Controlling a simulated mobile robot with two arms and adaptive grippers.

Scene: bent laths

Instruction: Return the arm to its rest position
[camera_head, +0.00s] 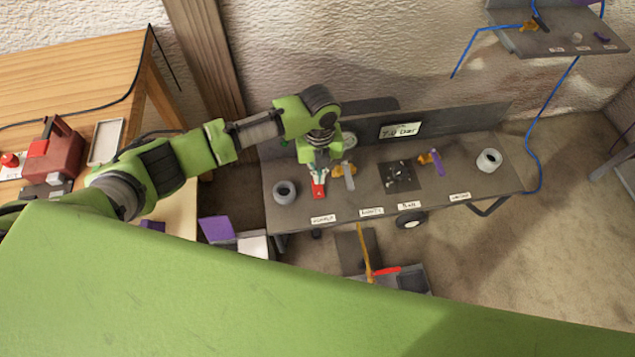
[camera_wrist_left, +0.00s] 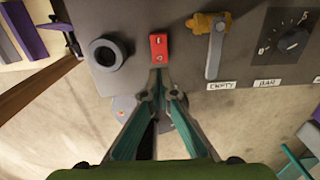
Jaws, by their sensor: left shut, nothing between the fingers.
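My left arm (camera_head: 165,170) comes in from the left and reaches out over a grey panel table (camera_head: 450,180). Its gripper (camera_head: 319,175) points down and is shut, with nothing held. In the left wrist view the closed fingertips (camera_wrist_left: 160,82) are just below a red switch block (camera_wrist_left: 158,46). That red block (camera_head: 318,191) also shows in the head view, right at the fingertips. I cannot tell whether they touch it. My right gripper is not in view.
On the panel are a grey ring (camera_head: 285,192), a lever with an orange base (camera_head: 349,175), a dial (camera_head: 399,176) and a white ring (camera_head: 489,160). A wooden table (camera_head: 60,75) with a red machine (camera_head: 57,150) stands at left.

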